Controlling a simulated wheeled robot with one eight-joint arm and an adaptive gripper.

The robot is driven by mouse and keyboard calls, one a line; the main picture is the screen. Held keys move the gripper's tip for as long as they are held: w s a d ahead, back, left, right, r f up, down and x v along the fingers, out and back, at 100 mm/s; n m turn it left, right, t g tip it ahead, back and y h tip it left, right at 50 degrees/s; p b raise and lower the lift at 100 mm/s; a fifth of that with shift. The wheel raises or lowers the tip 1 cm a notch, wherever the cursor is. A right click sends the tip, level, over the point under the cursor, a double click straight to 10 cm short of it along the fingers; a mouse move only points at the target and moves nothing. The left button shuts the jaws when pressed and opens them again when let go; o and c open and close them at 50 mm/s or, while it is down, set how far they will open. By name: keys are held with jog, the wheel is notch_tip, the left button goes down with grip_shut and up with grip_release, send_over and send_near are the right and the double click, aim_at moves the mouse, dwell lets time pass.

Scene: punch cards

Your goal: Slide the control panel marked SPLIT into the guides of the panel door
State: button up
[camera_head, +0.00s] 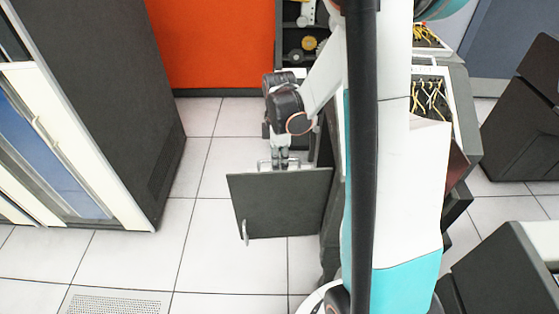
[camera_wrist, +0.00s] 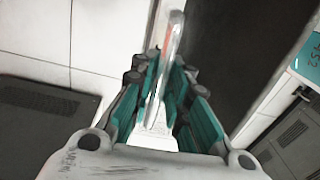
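A dark square panel (camera_head: 280,205) hangs beside the open cabinet, with a chrome handle (camera_head: 244,229) near its lower left corner. My gripper (camera_head: 279,163) points down just behind its top edge, at a chrome bar (camera_head: 264,164). In the wrist view the teal pads of my gripper (camera_wrist: 165,92) stand close on both sides of the shiny bar (camera_wrist: 173,42), which fills the gap between them; they look shut on it. I cannot read the word SPLIT anywhere, and I cannot tell the control panel or the door's guides for sure.
A cabinet with yellow wiring (camera_head: 429,95) stands at the right, partly hidden by my arm. A large dark cabinet (camera_head: 110,90) stands at the left and an orange wall panel (camera_head: 215,45) at the back. Tiled floor (camera_head: 180,245) between them is clear.

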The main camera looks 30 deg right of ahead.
jog(key=shift+o, duration=1)
notch_tip(320, 180, up, 12)
jog(key=shift+w+d, duration=0.15)
jog(key=shift+w, duration=0.15)
